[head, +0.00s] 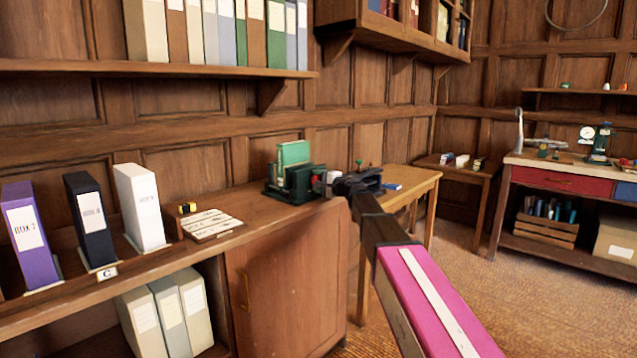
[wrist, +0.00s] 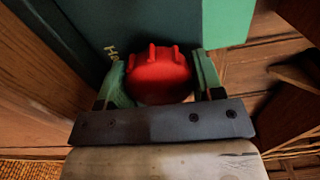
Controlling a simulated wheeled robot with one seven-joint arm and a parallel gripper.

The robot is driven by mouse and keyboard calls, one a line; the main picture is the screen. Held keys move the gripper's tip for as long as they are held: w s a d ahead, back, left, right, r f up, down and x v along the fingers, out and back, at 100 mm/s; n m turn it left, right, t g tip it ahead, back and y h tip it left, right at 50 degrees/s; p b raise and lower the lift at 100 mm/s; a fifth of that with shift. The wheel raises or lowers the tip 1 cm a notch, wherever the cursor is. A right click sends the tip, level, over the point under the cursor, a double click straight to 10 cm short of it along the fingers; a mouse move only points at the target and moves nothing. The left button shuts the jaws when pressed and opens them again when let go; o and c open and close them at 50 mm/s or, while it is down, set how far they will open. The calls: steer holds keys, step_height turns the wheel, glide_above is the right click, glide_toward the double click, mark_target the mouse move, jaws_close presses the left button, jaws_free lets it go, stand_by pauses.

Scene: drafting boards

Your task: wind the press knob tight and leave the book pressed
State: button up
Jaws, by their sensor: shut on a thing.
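The dark green press (head: 302,185) stands on the wooden cabinet top in the head view, with a green book (head: 293,153) upright in it and rising above its plates. In the wrist view the red ribbed press knob (wrist: 158,77) sits between the two fingers of my gripper (wrist: 160,82), which is shut on it. The dark green press plate (wrist: 85,45) is behind the knob, with partly hidden lettering. How tightly the plates meet the book cannot be told. My arm hides part of the press's right side in the head view.
Box files, including a white one (head: 141,207), stand left on the cabinet (head: 285,265). A small rack of labelled cards (head: 211,223) lies left of the press. A light wooden table (head: 415,185) is beyond the press. Open floor lies at the right.

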steer(key=m, duration=0.4)
steer(key=shift+r+m, duration=0.1)
steer(key=shift+m, duration=0.2)
steer(key=m, duration=0.7)
steer(key=shift+m, duration=0.3)
steer(key=m, duration=0.4)
steer(key=shift+m, duration=0.3)
steer(key=m, duration=0.4)
steer(key=shift+s+m, duration=0.1)
steer(key=shift+m, duration=1.2)
